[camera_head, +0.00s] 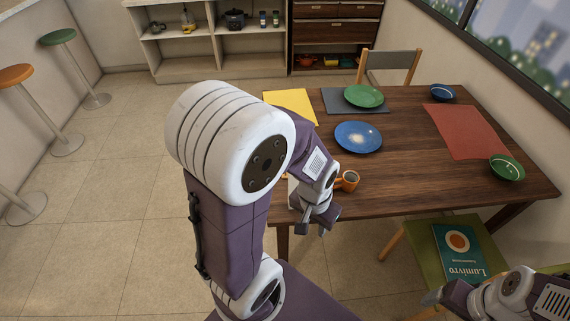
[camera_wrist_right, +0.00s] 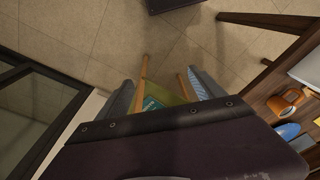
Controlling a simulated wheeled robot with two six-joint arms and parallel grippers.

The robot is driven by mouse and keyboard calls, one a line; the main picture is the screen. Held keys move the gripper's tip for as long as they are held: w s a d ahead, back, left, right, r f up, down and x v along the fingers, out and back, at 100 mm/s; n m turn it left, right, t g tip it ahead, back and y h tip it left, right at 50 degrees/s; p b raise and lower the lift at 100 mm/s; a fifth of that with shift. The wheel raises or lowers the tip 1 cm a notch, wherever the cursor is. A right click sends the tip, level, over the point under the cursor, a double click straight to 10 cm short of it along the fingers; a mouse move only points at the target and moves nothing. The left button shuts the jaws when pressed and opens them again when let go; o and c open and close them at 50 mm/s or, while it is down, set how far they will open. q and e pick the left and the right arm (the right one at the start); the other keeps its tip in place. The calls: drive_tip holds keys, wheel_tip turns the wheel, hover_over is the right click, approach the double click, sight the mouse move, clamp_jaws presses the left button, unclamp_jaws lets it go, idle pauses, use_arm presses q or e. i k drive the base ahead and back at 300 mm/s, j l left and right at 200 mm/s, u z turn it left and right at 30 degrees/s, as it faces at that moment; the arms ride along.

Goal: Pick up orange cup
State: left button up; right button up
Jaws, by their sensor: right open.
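The orange cup (camera_head: 347,181) stands upright near the front left edge of the wooden table, and something pale shows inside it. In the right wrist view the orange cup (camera_wrist_right: 287,101) appears at the right edge. My left gripper (camera_head: 313,228) points down just in front of the cup, by the table edge; its fingers are apart with nothing between them. My right gripper (camera_head: 429,305) is at the lower right, away from the cup, over the chair side. In the right wrist view its fingers (camera_wrist_right: 160,90) are spread and empty.
The table (camera_head: 400,190) holds a blue plate (camera_head: 358,137), a green plate (camera_head: 364,96), bowls and coloured mats. A green chair (camera_head: 425,246) with a teal book (camera_head: 460,250) stands at the front. Open floor lies left.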

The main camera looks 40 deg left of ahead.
sight(349, 180)
drive_tip(key=i+l+u, duration=0.15)
drive_tip(key=u, duration=0.3)
drive_tip(key=i+l+u, duration=0.15)
drive_tip(key=u, duration=0.3)
drive_tip(key=l+u, duration=0.3)
drive_tip(key=u, duration=0.15)
drive_tip(key=i+l+u, duration=0.1)
drive_tip(key=l+u, duration=0.2)
drive_tip(key=u, duration=0.2)
drive_tip(key=i+j, duration=0.1)
drive_tip(key=j, duration=0.2)
drive_tip(key=i+j, duration=0.15)
drive_tip(key=j, duration=0.2)
